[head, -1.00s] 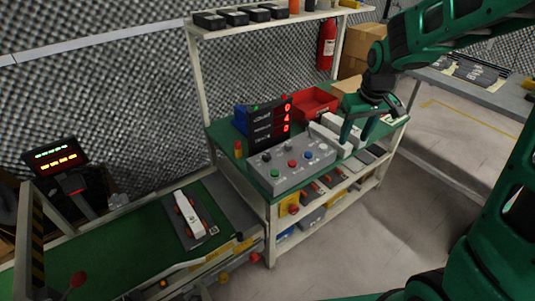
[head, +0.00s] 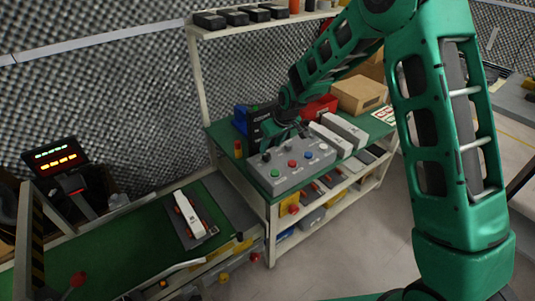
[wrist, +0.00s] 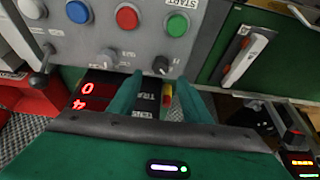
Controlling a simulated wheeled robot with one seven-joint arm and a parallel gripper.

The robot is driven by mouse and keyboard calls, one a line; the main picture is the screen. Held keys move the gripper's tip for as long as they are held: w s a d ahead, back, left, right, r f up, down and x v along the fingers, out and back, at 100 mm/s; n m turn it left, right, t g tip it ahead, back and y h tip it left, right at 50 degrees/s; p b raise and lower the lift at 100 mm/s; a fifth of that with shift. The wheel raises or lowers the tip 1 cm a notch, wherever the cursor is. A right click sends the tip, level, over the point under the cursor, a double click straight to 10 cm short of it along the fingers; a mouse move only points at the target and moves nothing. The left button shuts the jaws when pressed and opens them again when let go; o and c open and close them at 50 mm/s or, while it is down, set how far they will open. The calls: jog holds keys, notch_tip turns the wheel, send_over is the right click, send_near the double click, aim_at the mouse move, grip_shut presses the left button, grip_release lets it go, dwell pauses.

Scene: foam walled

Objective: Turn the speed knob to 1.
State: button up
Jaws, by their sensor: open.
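In the wrist view the box (wrist: 222,30) is upside down, with a dark knob (wrist: 160,66) and another knob (wrist: 108,58) behind the buttons. Which one is the speed knob I cannot read. My gripper (head: 280,140) is over the back left part of the box. In the wrist view my gripper (wrist: 162,80) is open and empty, its green fingers either side of the first knob's line; contact cannot be told.
The display (wrist: 85,96) shows red digits, 0 and 4, and is largely hidden by my gripper in the head view. A small lever (wrist: 42,60) rises from the box. White blocks (head: 340,132) lie right of the box; a red bin (head: 320,106) stands behind.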

aim_at(267, 155)
jog(key=shift+x, duration=3.2)
jog(key=c, duration=1)
